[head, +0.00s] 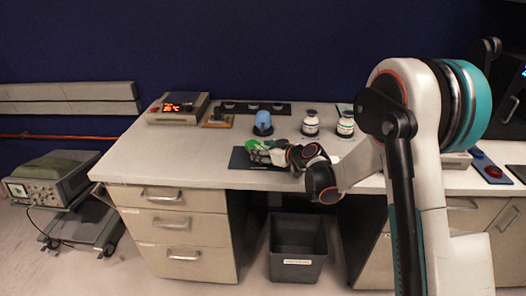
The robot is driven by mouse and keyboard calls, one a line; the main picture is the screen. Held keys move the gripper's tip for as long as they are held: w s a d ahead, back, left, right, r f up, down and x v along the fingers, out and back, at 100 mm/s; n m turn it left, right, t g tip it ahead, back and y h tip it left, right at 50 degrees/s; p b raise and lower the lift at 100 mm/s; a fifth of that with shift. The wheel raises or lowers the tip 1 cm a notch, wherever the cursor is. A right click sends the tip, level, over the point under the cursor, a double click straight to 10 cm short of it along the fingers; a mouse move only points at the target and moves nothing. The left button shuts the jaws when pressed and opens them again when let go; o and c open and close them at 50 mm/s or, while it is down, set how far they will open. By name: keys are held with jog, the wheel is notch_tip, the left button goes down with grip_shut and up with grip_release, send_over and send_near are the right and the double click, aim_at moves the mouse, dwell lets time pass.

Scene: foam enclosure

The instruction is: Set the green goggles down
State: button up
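The green goggles (254,145) are over a dark mat (239,160) on the white bench, at the end of my arm. My gripper (262,150) is at the goggles and overlaps them in the head view. The view is small, so I cannot tell whether the fingers are closed on the goggles. I also cannot tell whether the goggles touch the mat. My wrist hides the right part of the mat.
A device with a lit red display (178,107) is at the back left. A grey bin (298,250) stands under the bench. The bench's left front (165,160) is clear.

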jog(key=shift+r, duration=0.15)
jog(key=shift+r+p, duration=0.3)
jog(key=shift+p, duration=0.1)
jog(key=p+v, duration=0.3)
jog(key=v, duration=0.9)
jog(key=shift+r, duration=0.25)
jog(key=s+d+r+m+g+h, duration=0.1)
jog(key=s+d+r+m+h, duration=0.1)
jog(key=s+r, duration=0.4)
jog(key=s+d+r+m+g+h, duration=0.1)
jog(key=s+d+r+m+h, duration=0.2)
jog(key=s, duration=0.5)
jog(key=s+d+m+h, duration=0.1)
jog(key=s+d, duration=0.3)
jog(key=s, duration=0.6)
jog(key=s+d+r+m+h, duration=0.1)
jog(key=s+d, duration=0.4)
jog(key=s, duration=0.5)
jog(key=shift+s+d+m+g+h, duration=0.25)
jog(key=shift+s+m+g+h, duration=0.15)
jog(key=shift+m+h, duration=0.55)
